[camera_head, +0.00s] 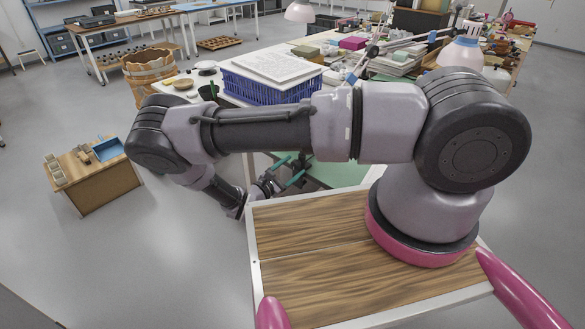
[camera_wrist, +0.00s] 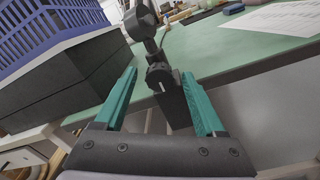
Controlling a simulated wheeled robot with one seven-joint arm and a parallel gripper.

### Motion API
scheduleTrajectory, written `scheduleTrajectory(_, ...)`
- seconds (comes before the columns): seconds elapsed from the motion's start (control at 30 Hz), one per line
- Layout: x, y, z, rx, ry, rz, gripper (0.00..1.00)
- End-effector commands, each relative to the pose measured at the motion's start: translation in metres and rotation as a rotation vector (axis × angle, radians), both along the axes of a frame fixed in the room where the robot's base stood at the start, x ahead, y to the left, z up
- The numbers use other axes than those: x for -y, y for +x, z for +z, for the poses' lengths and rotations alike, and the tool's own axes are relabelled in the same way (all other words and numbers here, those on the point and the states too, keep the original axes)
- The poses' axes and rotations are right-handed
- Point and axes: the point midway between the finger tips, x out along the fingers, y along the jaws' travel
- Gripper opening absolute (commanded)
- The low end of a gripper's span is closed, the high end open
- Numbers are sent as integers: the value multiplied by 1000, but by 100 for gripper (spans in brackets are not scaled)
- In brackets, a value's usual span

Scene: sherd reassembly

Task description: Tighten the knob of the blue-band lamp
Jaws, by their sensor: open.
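A pale lamp shade (camera_head: 460,52) with a blue band around its neck stands at the back right of the workbench in the head view. A second pale lamp shade (camera_head: 300,12) is at the top centre. My gripper (camera_head: 292,170) is at the bench's near edge, low behind my arm. In the wrist view my gripper (camera_wrist: 160,76) is open, its teal fingers apart. A black jointed fitting (camera_wrist: 158,62) with a rounded end stands at the bench edge, showing between and beyond the fingers. I cannot tell whether it touches them, or which lamp it belongs to.
A blue crate (camera_head: 270,88) stands on the bench and also shows in the wrist view (camera_wrist: 48,28), above a black block (camera_wrist: 85,75). A green mat (camera_wrist: 215,55) and a printed sheet (camera_wrist: 285,18) lie on the bench. A small wooden table (camera_head: 100,185) stands left.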

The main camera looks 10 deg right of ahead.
Motion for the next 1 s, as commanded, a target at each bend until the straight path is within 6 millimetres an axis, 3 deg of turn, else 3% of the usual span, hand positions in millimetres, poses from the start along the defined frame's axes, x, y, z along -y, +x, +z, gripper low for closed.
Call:
scheduleTrajectory(0.5,-73,-55,-2,0,3,2,72)
scheduleTrajectory(1.0,-82,-63,-2,-1,1,0,72)
